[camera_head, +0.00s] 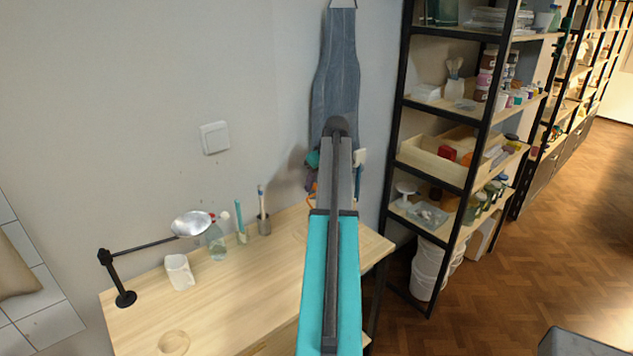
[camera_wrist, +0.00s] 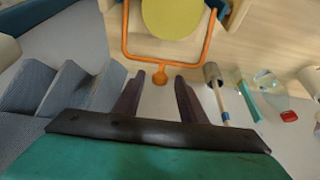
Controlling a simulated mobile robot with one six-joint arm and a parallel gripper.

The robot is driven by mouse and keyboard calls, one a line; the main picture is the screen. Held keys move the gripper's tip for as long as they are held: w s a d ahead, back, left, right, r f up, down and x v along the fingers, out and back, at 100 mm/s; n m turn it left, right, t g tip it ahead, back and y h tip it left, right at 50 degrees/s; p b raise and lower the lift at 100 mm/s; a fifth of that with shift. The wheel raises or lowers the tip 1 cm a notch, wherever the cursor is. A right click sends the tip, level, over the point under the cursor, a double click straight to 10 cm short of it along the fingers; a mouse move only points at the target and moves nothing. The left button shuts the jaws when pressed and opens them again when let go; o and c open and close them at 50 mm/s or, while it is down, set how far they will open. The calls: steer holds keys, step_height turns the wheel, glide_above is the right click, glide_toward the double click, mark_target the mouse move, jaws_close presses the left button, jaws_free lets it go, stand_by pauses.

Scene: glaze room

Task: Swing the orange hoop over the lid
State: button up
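The orange hoop (camera_wrist: 203,52) shows in the wrist view as a squared U-shaped bar with a round knob at its middle. A yellow round lid (camera_wrist: 172,16) lies inside the U, cut off by the top edge. My gripper (camera_wrist: 159,77) is open, its two dark fingers apart. The knob appears between the fingertips with a gap on each side; I cannot tell its depth relative to them. In the head view my arm hides the gripper and lid; only a small orange piece (camera_head: 312,188) shows beside the arm.
A grey-blue apron (camera_head: 335,75) hangs on the wall behind. Shelves (camera_head: 433,170) stand on the right. The table's middle is mostly clear.

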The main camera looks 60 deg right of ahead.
jaws_close()
